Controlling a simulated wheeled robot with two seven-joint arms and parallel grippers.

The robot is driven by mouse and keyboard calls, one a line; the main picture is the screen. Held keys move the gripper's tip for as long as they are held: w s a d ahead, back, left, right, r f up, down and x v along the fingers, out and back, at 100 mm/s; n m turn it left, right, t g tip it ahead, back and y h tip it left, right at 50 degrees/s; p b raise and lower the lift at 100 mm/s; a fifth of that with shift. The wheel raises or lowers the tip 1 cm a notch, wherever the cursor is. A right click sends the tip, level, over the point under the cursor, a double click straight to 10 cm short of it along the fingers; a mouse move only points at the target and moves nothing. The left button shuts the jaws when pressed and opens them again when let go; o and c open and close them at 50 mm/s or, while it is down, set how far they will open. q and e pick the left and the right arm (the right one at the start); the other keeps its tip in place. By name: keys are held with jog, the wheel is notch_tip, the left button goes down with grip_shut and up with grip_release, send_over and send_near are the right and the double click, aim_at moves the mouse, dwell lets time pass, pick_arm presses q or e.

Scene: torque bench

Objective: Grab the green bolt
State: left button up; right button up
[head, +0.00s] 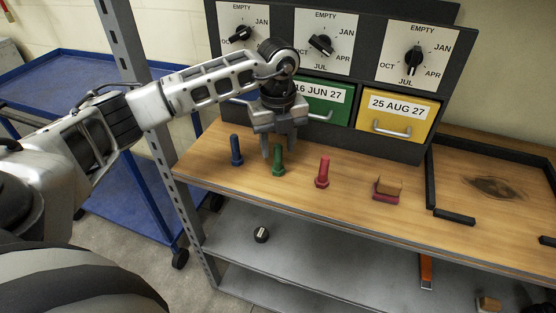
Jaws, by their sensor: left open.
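The green bolt (278,160) stands upright, head down, on the wooden bench top (345,205), between a blue bolt (236,150) on its left and a red bolt (322,172) on its right. My left gripper (278,147) points down just above and behind the green bolt. Its fingers are apart, one to the left of the bolt and one behind or to the right of it. I cannot tell whether either finger touches the bolt. My right gripper is not in view.
Green and yellow drawers (398,119) with date labels stand behind, under dial panels (324,42). A wooden block (388,187) on a red piece lies right of the bolts. A black-edged frame (455,216) borders the right area. A grey shelf (320,262) is below.

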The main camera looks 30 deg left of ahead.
aim_at(278, 157)
pick_arm(q)
notch_tip(278, 157, down, 4)
jog(key=shift+f, duration=0.2)
grip_shut()
jog(key=shift+r, duration=0.15)
